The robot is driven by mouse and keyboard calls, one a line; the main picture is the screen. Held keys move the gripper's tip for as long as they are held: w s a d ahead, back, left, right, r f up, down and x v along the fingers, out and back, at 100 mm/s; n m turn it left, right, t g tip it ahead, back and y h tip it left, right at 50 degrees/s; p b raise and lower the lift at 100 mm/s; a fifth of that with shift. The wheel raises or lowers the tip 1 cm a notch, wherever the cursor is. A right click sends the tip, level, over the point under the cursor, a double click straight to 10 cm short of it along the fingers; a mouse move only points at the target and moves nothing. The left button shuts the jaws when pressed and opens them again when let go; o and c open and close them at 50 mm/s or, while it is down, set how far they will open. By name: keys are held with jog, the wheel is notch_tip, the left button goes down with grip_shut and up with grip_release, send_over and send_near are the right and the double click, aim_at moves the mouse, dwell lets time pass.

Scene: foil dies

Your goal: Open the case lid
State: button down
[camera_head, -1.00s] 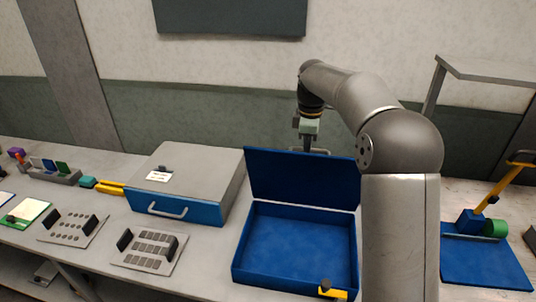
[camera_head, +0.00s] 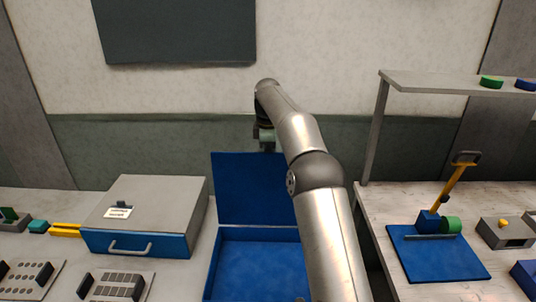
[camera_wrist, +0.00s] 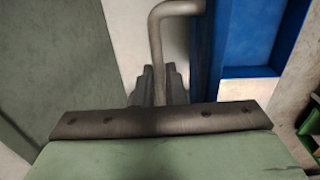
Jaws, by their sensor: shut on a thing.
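The blue case (camera_head: 259,265) lies on the bench in the head view, its inside open to view. Its blue lid (camera_head: 245,190) stands up at the back, roughly upright. My gripper (camera_head: 265,145) is at the lid's upper edge, its fingertips partly hidden by the lid and my arm. In the wrist view, my gripper (camera_wrist: 158,88) is shut on a bent grey metal handle (camera_wrist: 157,40) beside the blue lid (camera_wrist: 232,45). My arm covers the right part of the case.
A grey case with a blue front (camera_head: 150,215) sits left of the open case. Perforated plates (camera_head: 115,285) lie in front of it. On the right are a blue board with a yellow lever (camera_head: 440,255) and a raised shelf (camera_head: 450,85). The wall is close behind.

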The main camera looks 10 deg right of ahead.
jog(key=shift+s+f, duration=0.1)
jog(key=shift+f, duration=0.4)
jog(key=c, duration=1.6)
grip_release()
jog(key=shift+o, duration=0.5)
jog(key=shift+w+r, duration=0.2)
jog(key=shift+r, duration=0.3)
notch_tip(320, 180, up, 2)
jog(key=shift+s+r, duration=0.1)
jog(key=s+r+b, duration=0.1)
jog(key=s+r, duration=0.1)
jog(key=s+r+b, duration=0.1)
jog(key=s+r, duration=0.1)
jog(key=r, duration=0.1)
jog(key=shift+s+d, duration=0.1)
jog(key=shift+s, duration=0.1)
jog(key=s+r+b, duration=0.4)
jog(key=s+r, duration=0.1)
jog(key=s, duration=0.4)
jog(key=shift+s+b, duration=0.35)
